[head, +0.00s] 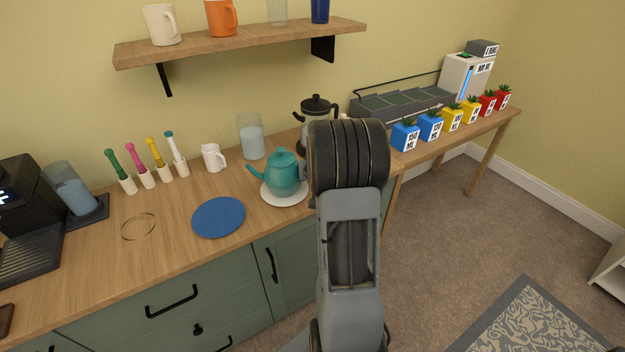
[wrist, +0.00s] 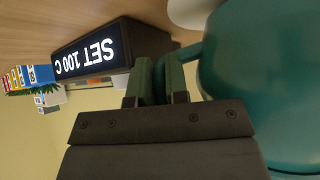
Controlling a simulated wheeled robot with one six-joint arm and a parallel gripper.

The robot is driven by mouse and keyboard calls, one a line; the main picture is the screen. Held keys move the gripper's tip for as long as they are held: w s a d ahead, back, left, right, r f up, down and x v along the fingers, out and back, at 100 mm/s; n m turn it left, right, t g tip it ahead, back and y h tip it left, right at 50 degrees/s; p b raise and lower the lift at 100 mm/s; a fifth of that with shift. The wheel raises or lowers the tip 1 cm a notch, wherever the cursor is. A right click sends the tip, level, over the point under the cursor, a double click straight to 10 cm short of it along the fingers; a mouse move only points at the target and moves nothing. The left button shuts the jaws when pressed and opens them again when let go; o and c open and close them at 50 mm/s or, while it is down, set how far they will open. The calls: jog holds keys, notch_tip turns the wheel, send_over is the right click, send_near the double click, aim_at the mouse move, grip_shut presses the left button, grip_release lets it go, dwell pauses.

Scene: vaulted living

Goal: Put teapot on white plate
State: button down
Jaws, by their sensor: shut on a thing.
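The teal teapot (head: 286,176) is upright over the white plate (head: 283,198) on the wooden counter, its spout to the left. I cannot tell whether its base touches the plate. My arm hides its handle side and my gripper in the head view. In the wrist view my gripper (wrist: 161,82) is shut on the teapot's green handle, with the teapot's body (wrist: 255,75) close at the right. Part of the white plate (wrist: 190,12) shows at the top of that view.
A blue round mat (head: 218,217) lies left of the plate. A white jug (head: 213,158), a glass of water (head: 251,138) and a French press (head: 316,112) stand behind. A black "SET 100 C" display (wrist: 95,52) is near my gripper. Several coloured pots (head: 430,125) stand at right.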

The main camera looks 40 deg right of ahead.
jog(key=shift+f, duration=0.1)
jog(key=shift+f, duration=0.15)
jog(key=c, duration=1.4)
grip_release()
jog(key=shift+f, duration=0.1)
jog(key=shift+r, duration=0.3)
jog(key=p+v, duration=0.6)
jog(key=v, duration=0.6)
jog(key=s+a+r+n+g+y, duration=0.2)
jog(key=s+a, duration=0.4)
jog(key=a, duration=0.6)
jog(key=s+a+r+n+g+y, duration=0.2)
jog(key=s+a+r+n, duration=0.2)
jog(key=a, duration=0.9)
jog(key=s+r, duration=0.1)
jog(key=s, duration=0.2)
jog(key=shift+r, duration=0.35)
